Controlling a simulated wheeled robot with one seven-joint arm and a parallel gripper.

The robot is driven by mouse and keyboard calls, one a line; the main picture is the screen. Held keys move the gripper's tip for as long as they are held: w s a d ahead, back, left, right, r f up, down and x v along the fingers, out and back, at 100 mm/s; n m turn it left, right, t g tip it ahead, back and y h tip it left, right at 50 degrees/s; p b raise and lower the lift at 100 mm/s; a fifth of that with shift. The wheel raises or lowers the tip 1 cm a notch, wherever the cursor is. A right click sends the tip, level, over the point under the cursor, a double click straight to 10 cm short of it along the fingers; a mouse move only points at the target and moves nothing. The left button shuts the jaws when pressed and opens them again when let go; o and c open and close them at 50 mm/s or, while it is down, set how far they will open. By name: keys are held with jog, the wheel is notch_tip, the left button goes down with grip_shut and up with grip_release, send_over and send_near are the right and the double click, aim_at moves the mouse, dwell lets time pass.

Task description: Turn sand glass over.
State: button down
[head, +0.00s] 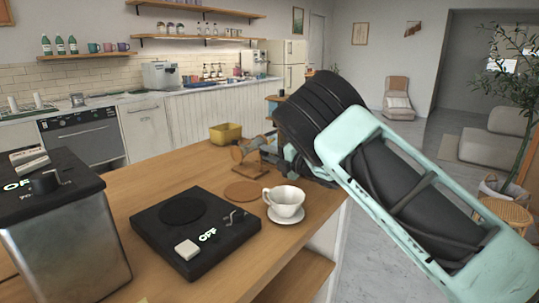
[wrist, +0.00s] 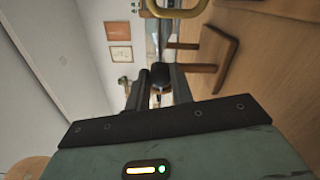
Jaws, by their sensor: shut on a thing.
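The sand glass (head: 237,155) is a small wooden and glass piece at the far right of the wooden counter in the head view. It appears tilted onto its side on a wooden stand (head: 250,172), partly hidden by my gripper. My gripper (head: 279,155) is at its right side, low over the counter. In the wrist view, my gripper's two dark fingers (wrist: 160,82) are closed around a small dark round part (wrist: 160,74). It seems to belong to the sand glass, whose stand (wrist: 214,62) shows as a wooden piece to the right.
A yellow basket (head: 226,133) stands just behind the sand glass. A metal machine (head: 62,240) stands at left.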

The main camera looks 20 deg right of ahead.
jog(key=m, duration=0.5)
jog(key=shift+d+m, duration=0.15)
jog(key=shift+m, duration=0.15)
jog(key=shift+f+m+b, duration=0.1)
jog(key=shift+m+b, duration=0.2)
jog(key=shift+m, duration=1.8)
jog(key=c, duration=1.2)
grip_release()
jog(key=shift+c, duration=0.2)
jog(key=b+v, duration=0.2)
jog(key=v, duration=1.5)
jog(key=shift+s, duration=0.2)
